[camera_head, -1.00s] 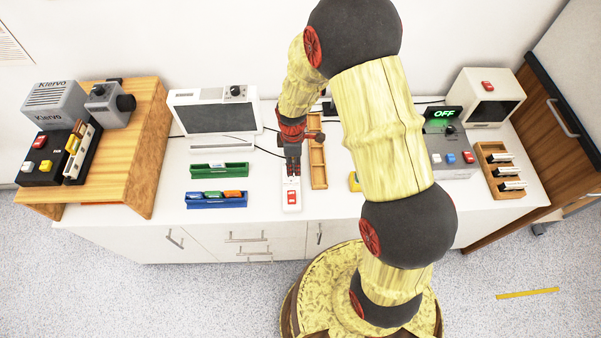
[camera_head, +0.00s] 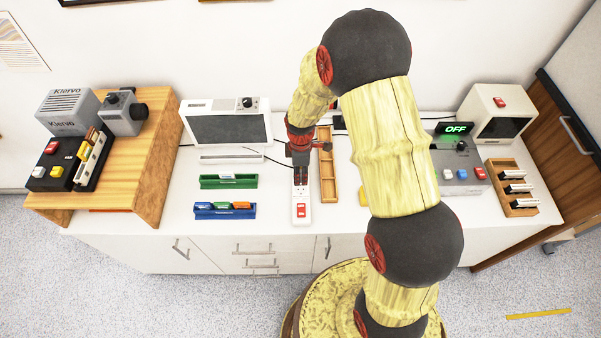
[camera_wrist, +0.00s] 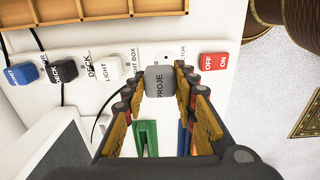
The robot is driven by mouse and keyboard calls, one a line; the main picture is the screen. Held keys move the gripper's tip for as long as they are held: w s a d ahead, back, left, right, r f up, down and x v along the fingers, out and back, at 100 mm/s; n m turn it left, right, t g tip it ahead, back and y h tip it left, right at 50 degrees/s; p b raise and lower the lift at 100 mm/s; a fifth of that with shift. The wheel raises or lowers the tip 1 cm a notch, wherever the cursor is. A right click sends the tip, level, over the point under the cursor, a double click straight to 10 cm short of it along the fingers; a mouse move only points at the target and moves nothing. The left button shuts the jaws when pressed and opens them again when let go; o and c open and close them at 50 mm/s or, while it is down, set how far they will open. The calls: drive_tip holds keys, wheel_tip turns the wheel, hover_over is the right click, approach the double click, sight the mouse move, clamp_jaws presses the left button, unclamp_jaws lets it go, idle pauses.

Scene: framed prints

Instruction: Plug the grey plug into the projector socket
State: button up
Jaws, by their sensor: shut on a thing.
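My gripper (camera_wrist: 156,98) is shut on the grey plug (camera_wrist: 160,82), whose face shows the letters "PROJE". The plug is at the white power strip (camera_wrist: 128,51), beside a round empty-looking socket (camera_wrist: 167,57) with a partly hidden label ending in "TOR". The plug covers part of that socket's near side. I cannot tell whether they touch. In the head view, my gripper (camera_head: 300,178) points down over the strip (camera_head: 301,198), and the plug is too small to make out.
Blue (camera_wrist: 24,73), black (camera_wrist: 63,70) and white (camera_wrist: 107,67) plugs sit along the strip. A red OFF/ON switch (camera_wrist: 215,67) is at its other end. A wooden tray (camera_head: 328,170) lies right of the strip; green (camera_head: 228,182) and blue (camera_head: 224,211) racks are left.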

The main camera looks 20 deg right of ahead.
sight(301, 187)
drive_tip(key=shift+f+b, duration=1.35)
drive_tip(key=shift+f, duration=0.9)
drive_tip(key=shift+f, duration=0.6)
idle(0.7)
drive_tip(key=o, duration=1.1)
drive_tip(key=shift+c, duration=0.2)
drive_tip(key=shift+o, duration=0.4)
wheel_tip(301, 187, up, 12)
